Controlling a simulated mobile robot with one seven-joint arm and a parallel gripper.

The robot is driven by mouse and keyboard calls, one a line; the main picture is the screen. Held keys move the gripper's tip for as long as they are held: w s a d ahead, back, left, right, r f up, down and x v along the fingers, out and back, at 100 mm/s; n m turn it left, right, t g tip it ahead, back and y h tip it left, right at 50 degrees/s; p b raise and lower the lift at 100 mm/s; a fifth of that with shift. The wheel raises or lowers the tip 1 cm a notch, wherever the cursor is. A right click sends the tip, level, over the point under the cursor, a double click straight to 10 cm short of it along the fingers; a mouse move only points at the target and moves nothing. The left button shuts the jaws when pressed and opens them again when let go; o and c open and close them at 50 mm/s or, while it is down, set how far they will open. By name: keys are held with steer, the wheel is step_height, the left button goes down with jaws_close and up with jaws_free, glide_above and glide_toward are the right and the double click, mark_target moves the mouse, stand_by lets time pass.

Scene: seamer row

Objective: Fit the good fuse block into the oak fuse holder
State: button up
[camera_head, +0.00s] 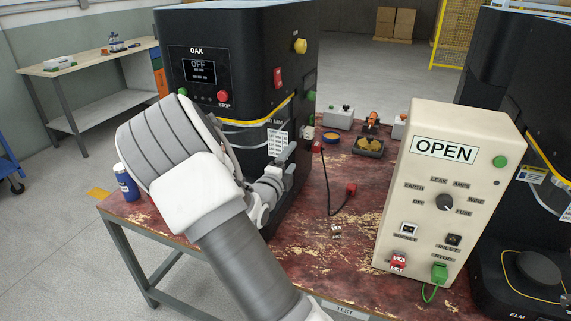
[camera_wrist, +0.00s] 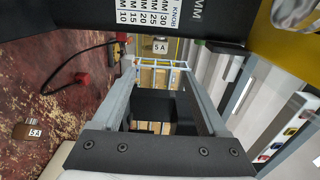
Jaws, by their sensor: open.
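The oak machine (camera_head: 195,110) is a black cabinet labelled OAK, with its display reading OFF. My gripper (camera_head: 290,152) is at its right side, partly hidden by my arm. In the wrist view, the two grey fingers of my gripper (camera_wrist: 157,66) are apart. A small block marked 5 A (camera_wrist: 160,46) shows beyond the fingertips, just under the machine's dark edge; I cannot tell whether it sits in the fuse holder. Another brown block marked 5 A (camera_wrist: 32,131) lies on the red worktop. It also shows small in the head view (camera_head: 336,231). The holder is not clear.
A cream tester (camera_head: 450,150) reading OPEN stands on the worn red table (camera_head: 345,265). A black lead with a red end (camera_head: 351,188) lies between it and the oak machine. Small boxes (camera_head: 338,117) stand behind. A blue can (camera_head: 126,182) is at the left edge.

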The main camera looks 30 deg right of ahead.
steer(key=v, duration=0.3)
steer(key=shift+s+a, duration=0.2)
steer(key=shift+a, duration=0.05)
